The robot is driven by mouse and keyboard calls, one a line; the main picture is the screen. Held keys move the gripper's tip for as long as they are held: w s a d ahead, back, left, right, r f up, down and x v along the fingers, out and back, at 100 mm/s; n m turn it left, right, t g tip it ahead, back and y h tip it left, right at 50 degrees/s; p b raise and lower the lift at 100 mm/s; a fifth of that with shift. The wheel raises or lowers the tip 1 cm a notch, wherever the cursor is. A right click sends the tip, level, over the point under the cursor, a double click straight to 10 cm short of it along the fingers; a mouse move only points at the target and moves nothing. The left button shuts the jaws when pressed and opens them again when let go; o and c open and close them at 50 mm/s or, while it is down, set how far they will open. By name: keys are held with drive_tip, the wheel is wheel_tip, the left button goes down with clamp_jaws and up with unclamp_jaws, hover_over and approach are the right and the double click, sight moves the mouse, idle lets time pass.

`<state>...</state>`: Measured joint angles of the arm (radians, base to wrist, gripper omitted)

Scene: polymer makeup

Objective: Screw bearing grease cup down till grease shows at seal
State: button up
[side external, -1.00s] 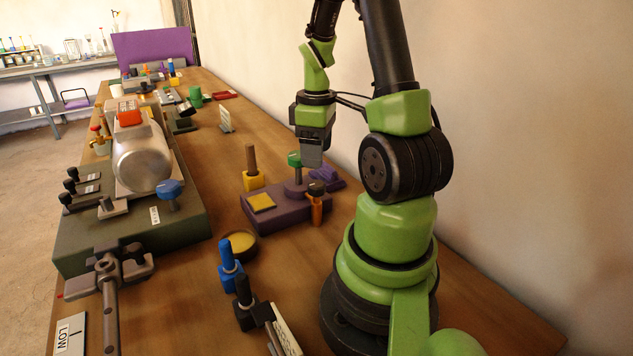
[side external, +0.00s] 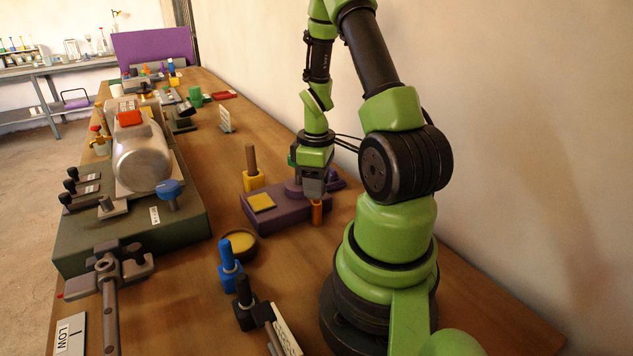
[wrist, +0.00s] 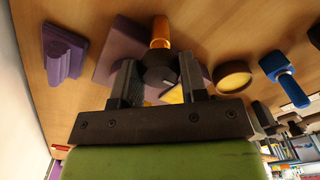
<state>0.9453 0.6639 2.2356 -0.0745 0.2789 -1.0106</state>
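My gripper (side external: 313,196) points down over the front right of a purple block (side external: 262,211). In the wrist view its two dark fingers (wrist: 158,68) stand apart, one on each side of a dark knob. I cannot tell whether the fingers touch the knob. A blue knob on a stem (side external: 168,189) stands on the green machine base (side external: 195,212), beside a silver drum (side external: 142,165). I cannot tell which part is the grease cup; no grease at a seal is discernible.
A yellow-based post (side external: 251,178) stands behind the purple block. A round dish with yellow contents (side external: 240,243), a blue-handled tool (side external: 229,270) and a black-handled one (side external: 243,300) stand in front. Bare table lies right of the dish.

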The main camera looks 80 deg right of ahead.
drive_tip(key=shift+c, duration=0.8)
drive_tip(key=shift+m, duration=0.3)
drive_tip(key=m, duration=0.3)
drive_tip(key=shift+m, duration=2.1)
drive_tip(key=o, duration=0.9)
